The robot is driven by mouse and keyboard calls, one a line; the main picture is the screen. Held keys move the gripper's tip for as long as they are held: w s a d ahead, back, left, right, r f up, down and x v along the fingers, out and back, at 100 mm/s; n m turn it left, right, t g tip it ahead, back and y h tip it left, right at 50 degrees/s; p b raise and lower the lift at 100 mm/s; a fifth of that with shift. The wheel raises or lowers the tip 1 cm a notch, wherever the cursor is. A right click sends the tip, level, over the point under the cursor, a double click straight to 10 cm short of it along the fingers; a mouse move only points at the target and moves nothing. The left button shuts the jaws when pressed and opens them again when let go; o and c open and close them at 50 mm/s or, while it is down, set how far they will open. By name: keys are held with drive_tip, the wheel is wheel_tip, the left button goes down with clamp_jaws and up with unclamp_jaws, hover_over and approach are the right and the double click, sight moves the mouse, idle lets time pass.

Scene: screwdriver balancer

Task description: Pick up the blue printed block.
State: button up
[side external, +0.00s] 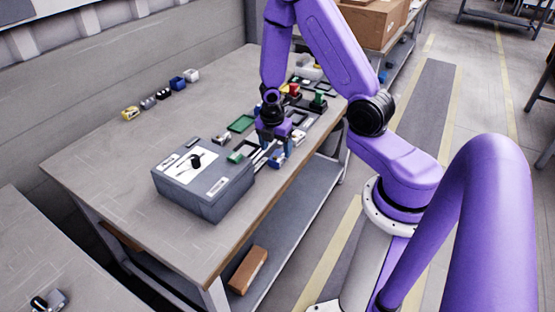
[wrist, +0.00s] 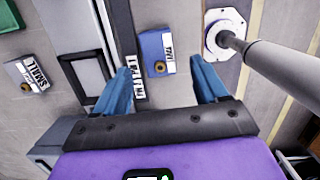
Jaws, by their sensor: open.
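The blue printed block (wrist: 158,52) shows in the wrist view, with a white printed label along its right side and a small round brownish spot. It lies between and slightly beyond the two blue fingertips of my gripper (wrist: 160,72). My gripper is open, with a visible gap on both sides of the block and nothing held. In the side view my gripper (side external: 273,140) points down low over the near right edge of the table, and a blue block (side external: 275,158) shows just below it, partly hidden by the fingers.
A grey box (side external: 202,202) stands close left of my gripper. A white plate with a grey rod (wrist: 222,33) is at right. Several small blocks (side external: 163,94) line the table's back.

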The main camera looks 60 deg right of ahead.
sight(277, 156)
drive_tip(key=shift+d+f, duration=0.25)
drive_tip(key=shift+f, duration=0.2)
drive_tip(key=shift+d+f, duration=0.2)
drive_tip(key=shift+f, duration=0.25)
drive_tip(key=shift+w+d+f, duration=0.1)
drive_tip(key=shift+f, duration=0.85)
drive_tip(key=shift+c, duration=0.3)
drive_tip(key=c, duration=1.1)
drive_tip(key=shift+r, duration=0.2)
